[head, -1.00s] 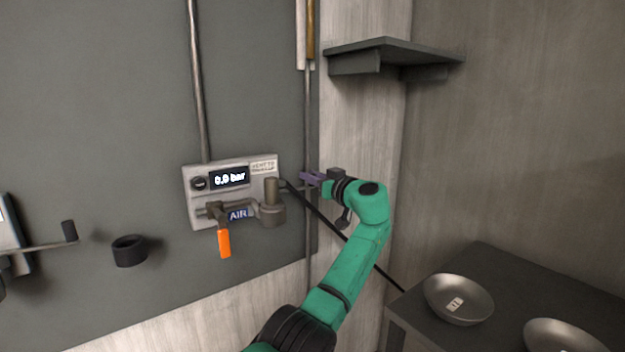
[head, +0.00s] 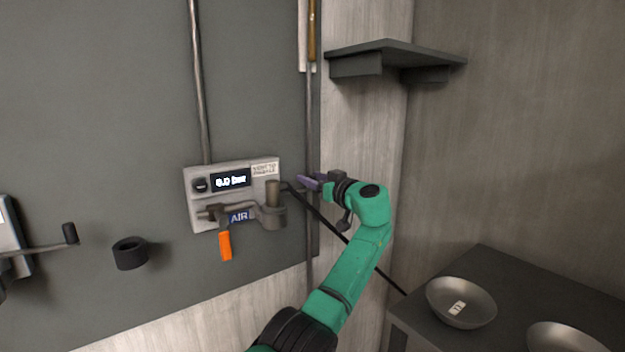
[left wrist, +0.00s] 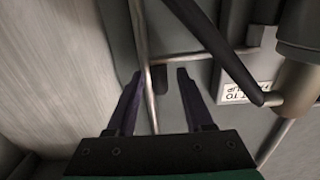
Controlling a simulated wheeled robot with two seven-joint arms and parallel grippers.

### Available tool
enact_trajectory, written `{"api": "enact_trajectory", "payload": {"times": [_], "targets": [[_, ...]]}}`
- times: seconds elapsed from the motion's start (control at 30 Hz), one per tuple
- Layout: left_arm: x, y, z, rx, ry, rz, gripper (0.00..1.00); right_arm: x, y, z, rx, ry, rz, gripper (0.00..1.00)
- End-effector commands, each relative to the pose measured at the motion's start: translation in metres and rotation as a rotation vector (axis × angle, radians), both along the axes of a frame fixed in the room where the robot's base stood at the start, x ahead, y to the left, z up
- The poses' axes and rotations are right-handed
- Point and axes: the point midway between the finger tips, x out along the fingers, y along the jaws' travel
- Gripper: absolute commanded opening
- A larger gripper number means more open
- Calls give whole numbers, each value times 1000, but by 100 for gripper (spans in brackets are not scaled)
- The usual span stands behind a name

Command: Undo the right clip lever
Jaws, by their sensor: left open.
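The wall unit (head: 205,213) has a display, an AIR label and a cylindrical coupling (head: 273,192) on its right. My left gripper (head: 308,183) is just right of the coupling, close to the wall. In the left wrist view its purple fingers (left wrist: 158,76) are open. A dark rounded tab (left wrist: 161,82) shows between the fingertips, apart from both, near a thin grey rod (left wrist: 205,55). It may be the right clip lever, but I cannot tell for sure. The head view hides this spot behind the fingers. My right gripper is not in view.
A metal pipe (left wrist: 140,30) runs down close to the fingers. A black hose (head: 350,240) slants past the wrist. An orange-handled valve lever (head: 225,245) hangs below the unit. A shelf (head: 395,52) is above; a bowl (head: 461,302) sits on a counter, lower right.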

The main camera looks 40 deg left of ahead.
Motion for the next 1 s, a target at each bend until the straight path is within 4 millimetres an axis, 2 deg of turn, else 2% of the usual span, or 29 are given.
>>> {"api": "enact_trajectory", "payload": {"times": [0.17, 0.4, 0.53, 0.7, 1.0], "targets": [[-7, -27, -4, 0, -1, -4, 52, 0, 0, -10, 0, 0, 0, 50], [-29, -96, -4, -1, -1, -6, 52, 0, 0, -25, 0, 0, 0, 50], [-38, -123, -3, -1, 0, -3, 52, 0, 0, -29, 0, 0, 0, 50], [-44, -137, -1, -1, -1, -1, 52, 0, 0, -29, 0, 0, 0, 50], [-43, -137, -1, 0, 0, 0, 52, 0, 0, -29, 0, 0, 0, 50]]}}
